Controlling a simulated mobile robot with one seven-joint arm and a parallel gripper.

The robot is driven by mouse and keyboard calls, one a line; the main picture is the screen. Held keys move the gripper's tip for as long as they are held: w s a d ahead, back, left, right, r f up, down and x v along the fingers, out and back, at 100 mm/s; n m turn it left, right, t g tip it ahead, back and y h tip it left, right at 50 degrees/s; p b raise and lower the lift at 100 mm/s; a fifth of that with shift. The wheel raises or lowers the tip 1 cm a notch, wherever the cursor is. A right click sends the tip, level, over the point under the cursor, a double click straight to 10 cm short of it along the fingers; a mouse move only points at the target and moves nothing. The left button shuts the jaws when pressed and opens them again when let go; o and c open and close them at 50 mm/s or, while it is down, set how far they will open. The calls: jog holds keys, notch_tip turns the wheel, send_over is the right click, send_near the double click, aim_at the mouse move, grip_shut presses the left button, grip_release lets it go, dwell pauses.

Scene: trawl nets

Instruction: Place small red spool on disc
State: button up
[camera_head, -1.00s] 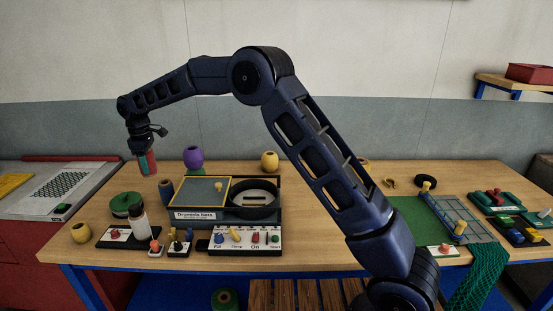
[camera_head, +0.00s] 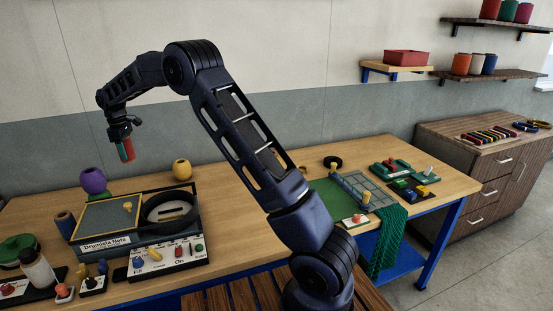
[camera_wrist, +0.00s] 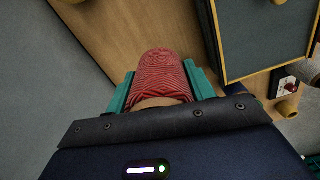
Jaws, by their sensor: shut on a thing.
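My gripper (camera_head: 124,140) is shut on the small red spool (camera_head: 127,151), held in the air above the far side of the table. In the wrist view, the spool (camera_wrist: 160,72) shows red windings between my gripper's two teal fingers (camera_wrist: 160,90). Its lower end is hidden by the gripper body. A green round piece (camera_head: 18,250) lies at the far left. I cannot tell which round thing is the disc.
A purple spool (camera_head: 93,180) and a yellow spool (camera_head: 182,170) stand at the back. A yellow-framed panel (camera_head: 108,222) and a white-topped bottle (camera_head: 38,268) are near the left. Bare table (camera_head: 245,185) lies right of the box.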

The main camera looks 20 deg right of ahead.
jog(key=w+d+m, duration=0.2)
jog(key=w+d, duration=0.4)
jog(key=d, duration=0.6)
jog(key=w+d+m, duration=0.1)
jog(key=w+d, duration=0.4)
jog(key=d, duration=0.7)
jog(key=w+d+r+m, duration=0.1)
jog(key=w+d+m, duration=0.1)
jog(key=d, duration=1.1)
jog(key=w+d+m, duration=0.1)
jog(key=d+m, duration=0.1)
jog(key=d, duration=1)
jog(key=m, duration=0.7)
send_over(334, 160)
notch_tip(334, 160, down, 18)
jog(key=shift+a+r, duration=0.1)
jog(key=shift+a, duration=0.05)
jog(key=o, duration=1)
